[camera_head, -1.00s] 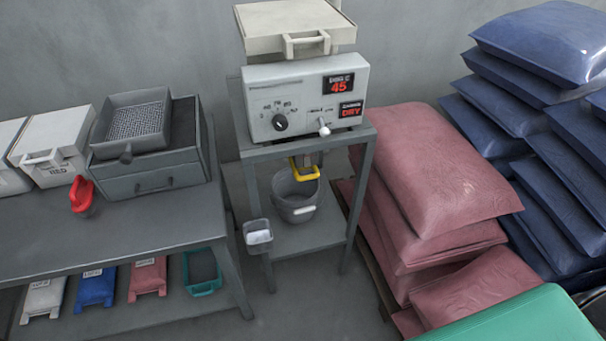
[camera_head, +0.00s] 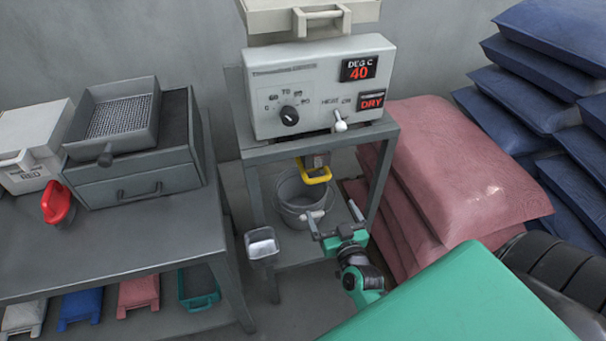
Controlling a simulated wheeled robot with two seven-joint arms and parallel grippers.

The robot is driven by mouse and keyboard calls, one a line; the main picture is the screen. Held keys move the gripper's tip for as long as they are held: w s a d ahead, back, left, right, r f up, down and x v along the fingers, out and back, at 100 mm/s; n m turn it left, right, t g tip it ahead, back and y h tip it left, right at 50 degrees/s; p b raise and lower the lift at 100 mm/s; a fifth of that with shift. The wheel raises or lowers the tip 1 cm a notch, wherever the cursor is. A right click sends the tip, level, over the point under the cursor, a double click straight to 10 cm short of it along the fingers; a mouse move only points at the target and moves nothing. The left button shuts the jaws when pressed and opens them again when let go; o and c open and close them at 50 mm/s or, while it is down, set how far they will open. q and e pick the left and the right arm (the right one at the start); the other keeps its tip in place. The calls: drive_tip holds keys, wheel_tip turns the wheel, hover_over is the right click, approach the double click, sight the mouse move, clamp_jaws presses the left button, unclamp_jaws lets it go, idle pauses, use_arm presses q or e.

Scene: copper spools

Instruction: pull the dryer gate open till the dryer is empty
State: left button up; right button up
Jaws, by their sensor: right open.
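The dryer (camera_head: 320,85) is a pale grey box on a grey stand; its display reads 40 in red and a red DRY sign is lit. The dryer gate (camera_head: 314,173) is a yellow handle under the box. A grey bucket (camera_head: 297,211) stands below it on the stand's lower shelf; its inside is partly hidden. My right gripper (camera_head: 334,220) is open and empty, in front of the bucket, below and slightly right of the yellow handle and apart from it. My left gripper is out of view.
A small container with white contents (camera_head: 262,247) hangs at the stand's left front. A grey bench (camera_head: 125,240) with a sieve (camera_head: 118,118) and a red scoop (camera_head: 57,203) is at left. Pink sacks (camera_head: 465,185) and blue sacks (camera_head: 560,45) are stacked at right.

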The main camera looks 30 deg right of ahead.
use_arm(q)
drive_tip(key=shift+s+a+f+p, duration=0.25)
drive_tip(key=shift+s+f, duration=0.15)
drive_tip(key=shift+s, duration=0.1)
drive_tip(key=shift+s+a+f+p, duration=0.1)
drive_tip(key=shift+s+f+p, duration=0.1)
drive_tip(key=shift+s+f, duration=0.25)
use_arm(e)
drive_tip(key=x, duration=1.4)
drive_tip(key=shift+r, duration=0.5)
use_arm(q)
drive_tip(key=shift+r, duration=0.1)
use_arm(e)
drive_tip(key=shift+d, duration=0.1)
